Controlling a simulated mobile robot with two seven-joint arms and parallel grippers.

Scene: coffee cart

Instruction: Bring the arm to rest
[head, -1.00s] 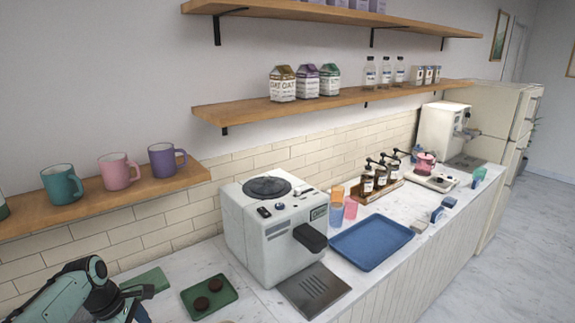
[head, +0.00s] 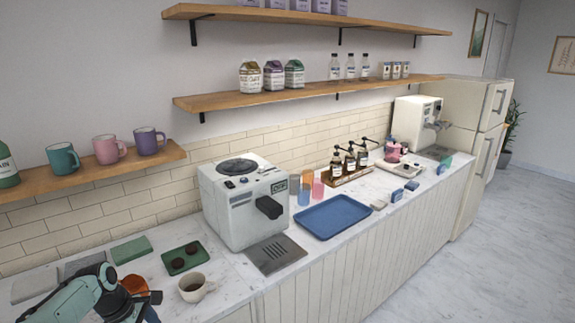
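My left arm reaches in at the lower left of the head view, teal with dark joints. Its gripper (head: 150,298) is partly hidden at the end of the arm, and dark parts of it show in front of an orange cup (head: 134,285). I cannot tell whether the fingers are open or shut, or whether they touch the cup. My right gripper is not in view.
A cream mug (head: 194,287) and a green tray (head: 184,259) with dark round pieces lie right of the arm. The white coffee machine (head: 243,202) stands beyond. A blue tray (head: 333,217) lies farther right. A wooden shelf (head: 90,173) holds mugs above.

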